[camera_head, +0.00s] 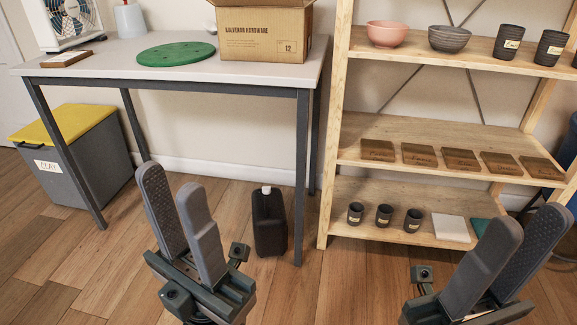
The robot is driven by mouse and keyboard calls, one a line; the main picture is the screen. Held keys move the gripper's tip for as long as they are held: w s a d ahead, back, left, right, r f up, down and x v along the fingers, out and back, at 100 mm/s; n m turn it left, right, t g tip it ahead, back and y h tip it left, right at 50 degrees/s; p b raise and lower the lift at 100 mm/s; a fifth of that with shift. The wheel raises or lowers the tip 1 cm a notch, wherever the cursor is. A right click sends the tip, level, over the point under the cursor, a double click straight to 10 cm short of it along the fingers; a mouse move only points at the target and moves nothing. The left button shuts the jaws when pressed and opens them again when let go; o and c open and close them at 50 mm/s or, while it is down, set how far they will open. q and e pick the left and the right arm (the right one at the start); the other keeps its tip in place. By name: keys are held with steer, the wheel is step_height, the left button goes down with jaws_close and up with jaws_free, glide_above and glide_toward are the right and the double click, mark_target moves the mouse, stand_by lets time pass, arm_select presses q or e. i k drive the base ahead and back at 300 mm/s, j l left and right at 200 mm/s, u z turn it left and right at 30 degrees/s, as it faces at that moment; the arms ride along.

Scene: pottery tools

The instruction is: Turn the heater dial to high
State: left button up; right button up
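A white box-shaped unit with a round fan grille (72,18) stands at the back left of the grey table, cut off by the top edge of the view. It may be the heater; I cannot make out a dial on it. My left gripper (172,182) is at the lower left, in front of the table, pointing up, with its fingers apart and nothing between them. My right gripper (530,218) is at the lower right, in front of the shelf, also with its fingers apart and empty. Both are well away from the white unit.
The grey table (120,62) holds a green disc (176,54) and a cardboard box (262,32). A yellow-lidded bin (68,150) and a black jug (269,222) stand on the floor. A wooden shelf (420,128) with pots fills the right. Floor around my grippers is clear.

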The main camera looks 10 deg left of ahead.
mark_target(266, 189)
steer(key=i+j+z, duration=0.25)
steer(key=i+j, duration=0.15)
steer(key=i+j+z, duration=0.25)
steer(key=j, duration=0.3)
steer(key=i, duration=0.1)
